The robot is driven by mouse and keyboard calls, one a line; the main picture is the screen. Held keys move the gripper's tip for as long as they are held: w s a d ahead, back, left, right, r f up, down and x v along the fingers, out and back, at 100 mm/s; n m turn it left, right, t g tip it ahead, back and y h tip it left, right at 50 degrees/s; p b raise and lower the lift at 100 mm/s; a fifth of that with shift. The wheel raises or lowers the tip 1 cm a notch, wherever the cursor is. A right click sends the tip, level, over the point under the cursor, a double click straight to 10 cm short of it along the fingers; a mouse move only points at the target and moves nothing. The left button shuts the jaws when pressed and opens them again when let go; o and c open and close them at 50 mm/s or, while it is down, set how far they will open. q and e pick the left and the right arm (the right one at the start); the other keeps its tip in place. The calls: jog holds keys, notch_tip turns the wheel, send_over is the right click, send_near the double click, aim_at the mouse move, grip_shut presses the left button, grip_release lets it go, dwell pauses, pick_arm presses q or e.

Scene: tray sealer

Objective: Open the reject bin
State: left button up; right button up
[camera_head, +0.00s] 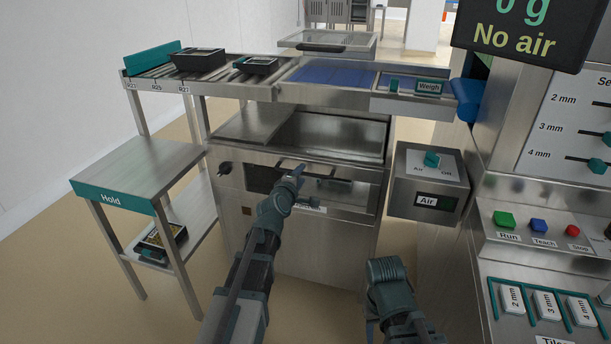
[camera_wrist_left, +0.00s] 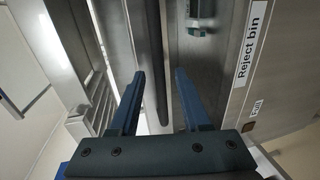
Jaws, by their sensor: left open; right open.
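The reject bin (camera_head: 345,199) is a steel compartment in the front of the middle machine. Its "Reject bin" label (camera_wrist_left: 251,45) shows in the left wrist view and is partly hidden by my arm in the head view. A dark bar handle (camera_head: 318,166) runs across the top of the front. My left gripper (camera_head: 299,171) is at this handle, with its fingers open. In the left wrist view the dark bar (camera_wrist_left: 155,60) appears between the open fingertips (camera_wrist_left: 159,74); contact cannot be told. My right gripper is at the lower middle, low in front of the machine; its fingers are not clearly visible.
A steel box with an air switch (camera_head: 432,160) juts out right of the bin. A Hold table (camera_head: 140,170) stands left. A roller conveyor with black trays (camera_head: 198,59) runs above. The control panel (camera_head: 540,235) is at right. Floor in front is clear.

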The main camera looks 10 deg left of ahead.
pick_arm(q)
jog(key=shift+x, duration=1)
grip_shut()
dwell(0.7)
